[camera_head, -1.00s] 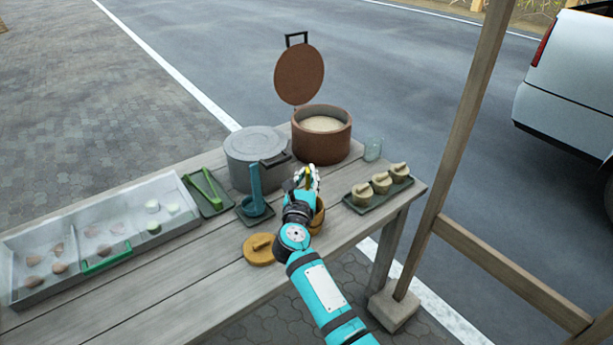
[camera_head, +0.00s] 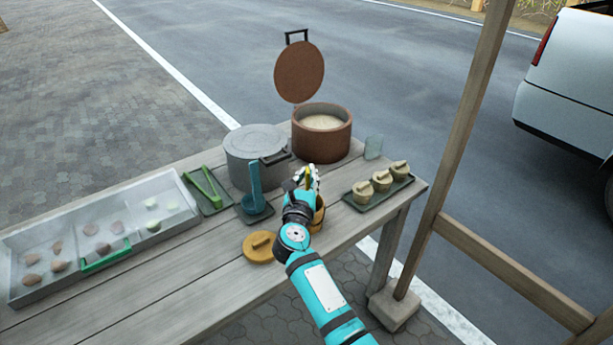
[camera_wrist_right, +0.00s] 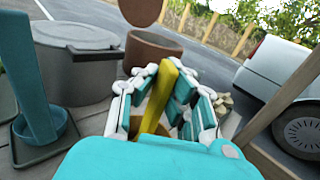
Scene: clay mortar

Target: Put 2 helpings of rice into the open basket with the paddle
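My right gripper (camera_head: 307,178) has its fingers closed around the yellow paddle (camera_wrist_right: 165,92). It is over the open basket (camera_head: 319,216), which is mostly hidden behind my wrist in the head view. In the right wrist view the paddle slants down between the fingers toward the basket (camera_wrist_right: 172,124); its lower end is hidden, and I cannot tell if rice is on it. The basket's contents are hidden. The round yellow basket lid (camera_head: 258,249) lies on the table at left. The brown rice pot (camera_head: 321,147) stands behind, open, with pale rice (camera_head: 321,123) inside. My left gripper is out of view.
A grey lidded pot (camera_head: 252,160) and a blue ladle (camera_head: 254,190) in its holder stand left of the gripper. A tray (camera_head: 362,208) with three small lidded baskets and a glass (camera_head: 374,147) are at right. A display case (camera_head: 100,232) and tongs (camera_head: 208,190) are further left.

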